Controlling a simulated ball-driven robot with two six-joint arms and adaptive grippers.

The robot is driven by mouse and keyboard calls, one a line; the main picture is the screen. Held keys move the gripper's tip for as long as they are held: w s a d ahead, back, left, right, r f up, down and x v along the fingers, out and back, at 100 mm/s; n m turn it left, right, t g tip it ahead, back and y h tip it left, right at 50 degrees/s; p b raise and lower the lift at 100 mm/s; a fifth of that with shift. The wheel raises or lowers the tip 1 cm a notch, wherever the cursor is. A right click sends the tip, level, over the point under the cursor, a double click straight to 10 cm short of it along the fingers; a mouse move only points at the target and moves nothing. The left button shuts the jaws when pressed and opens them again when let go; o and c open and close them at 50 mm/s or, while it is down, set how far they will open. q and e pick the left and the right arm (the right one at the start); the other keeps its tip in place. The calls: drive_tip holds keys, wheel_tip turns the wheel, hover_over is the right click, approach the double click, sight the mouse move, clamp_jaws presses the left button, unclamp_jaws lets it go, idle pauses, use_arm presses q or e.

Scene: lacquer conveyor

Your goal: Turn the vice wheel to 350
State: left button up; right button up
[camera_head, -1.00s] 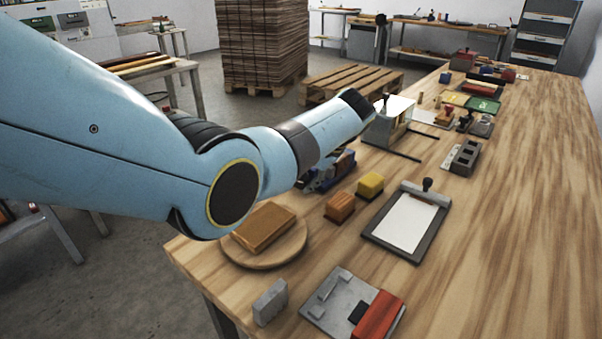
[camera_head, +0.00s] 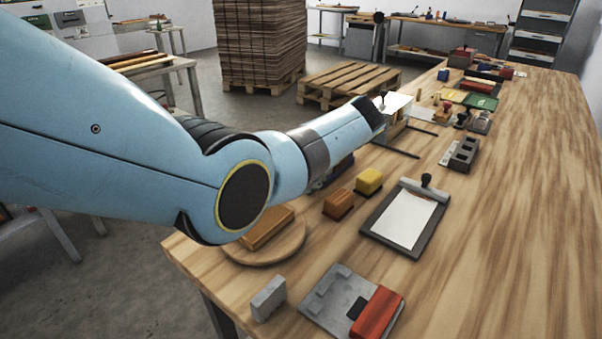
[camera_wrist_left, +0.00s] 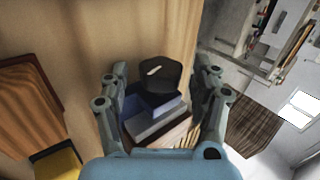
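The vice's dark knob-like wheel (camera_wrist_left: 160,78), with a short white mark, shows in the left wrist view on top of a blue and grey body (camera_wrist_left: 155,112). In the head view only a small dark blue part of the vice (camera_head: 341,169) shows under my left arm. My left gripper (camera_wrist_left: 160,72) has its fingers spread on both sides of the wheel, with narrow gaps visible. It looks open. In the head view my left arm hides this gripper. The number the wheel points to cannot be read. My right gripper is in neither view.
Orange (camera_head: 339,203) and yellow blocks (camera_head: 368,181) stand close by the vice. A clipboard (camera_head: 377,227), a round board (camera_head: 288,252) and a grey plate with a red block (camera_head: 376,312) lie nearer. The right side of the wooden table (camera_head: 510,220) is clear.

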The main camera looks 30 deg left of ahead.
use_arm(q)
drive_tip(key=v, duration=1.2)
idle(0.4)
